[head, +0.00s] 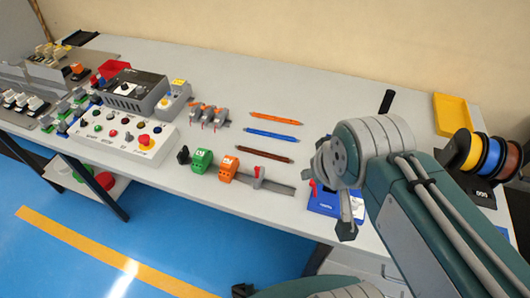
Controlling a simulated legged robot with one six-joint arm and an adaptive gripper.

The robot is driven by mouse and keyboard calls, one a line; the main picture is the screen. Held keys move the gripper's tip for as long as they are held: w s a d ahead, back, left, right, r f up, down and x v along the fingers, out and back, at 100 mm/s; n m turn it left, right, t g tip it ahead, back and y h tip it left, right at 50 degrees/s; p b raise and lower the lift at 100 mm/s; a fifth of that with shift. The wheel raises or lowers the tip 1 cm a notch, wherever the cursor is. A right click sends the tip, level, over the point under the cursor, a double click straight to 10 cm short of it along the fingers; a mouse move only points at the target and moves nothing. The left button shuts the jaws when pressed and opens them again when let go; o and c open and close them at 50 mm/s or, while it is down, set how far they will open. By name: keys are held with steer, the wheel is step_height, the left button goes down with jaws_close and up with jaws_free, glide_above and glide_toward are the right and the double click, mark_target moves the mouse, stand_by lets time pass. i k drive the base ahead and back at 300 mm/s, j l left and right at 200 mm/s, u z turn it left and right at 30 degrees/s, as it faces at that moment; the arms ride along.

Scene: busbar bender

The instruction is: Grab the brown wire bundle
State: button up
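The brown wire bundle (264,154) lies on the grey-white table in the head view, as a thin dark-brown strip slanting slightly down to the right. A blue bundle (270,134) and an orange bundle (275,118) lie behind it, roughly parallel. My gripper (344,222) is to the right and nearer the front edge, clear of the brown bundle. One dark finger end shows, pointing down over a blue device (322,200). The other finger cannot be made out, so its opening is unclear. Nothing is seen held.
Green (202,160) and orange (229,168) blocks and a rail (276,188) lie in front of the bundle. A white button panel (128,134) stands left. Wire spools (488,152) and a yellow tray (452,114) are right. The tabletop behind the bundles is clear.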

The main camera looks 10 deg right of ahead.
mark_target(246, 149)
steer(key=k+z, duration=0.5)
steer(key=i+j+z, duration=0.15)
steer(key=j+z, duration=0.15)
steer(key=i+j+z, duration=0.1)
steer(key=j+z, duration=0.2)
steer(key=j, duration=0.25)
steer(key=j+z, duration=0.3)
steer(key=j, duration=0.15)
steer(key=j+z, duration=0.1)
steer(key=j, duration=1.3)
